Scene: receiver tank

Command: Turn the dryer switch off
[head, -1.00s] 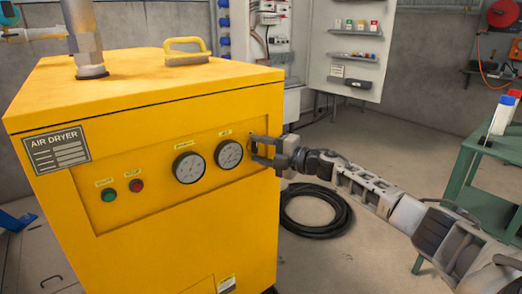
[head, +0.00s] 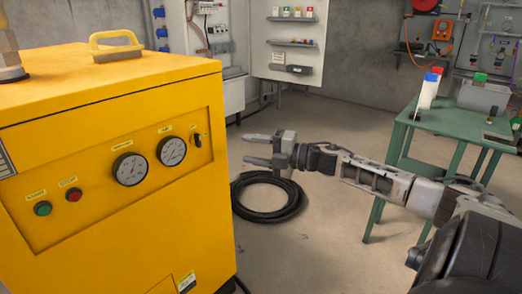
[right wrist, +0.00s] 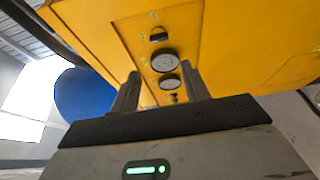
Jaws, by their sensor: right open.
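The yellow air dryer (head: 110,190) fills the left of the head view. Its small dark switch (head: 197,140) sits at the panel's right end, beside two round gauges (head: 130,169). Its on or off setting is too small to tell. My right gripper (head: 256,150) is open and empty, with its fingers pointing left. It is apart from the switch, right of the dryer's edge in the picture. In the right wrist view, the dryer's panel (right wrist: 185,30) shows beyond the open fingers (right wrist: 159,77). My left gripper is not in view.
A green start button (head: 43,208) and a red stop button (head: 73,195) are on the panel's left. A black hose coil (head: 268,212) lies on the floor behind my gripper. A green table (head: 450,122) stands at the right.

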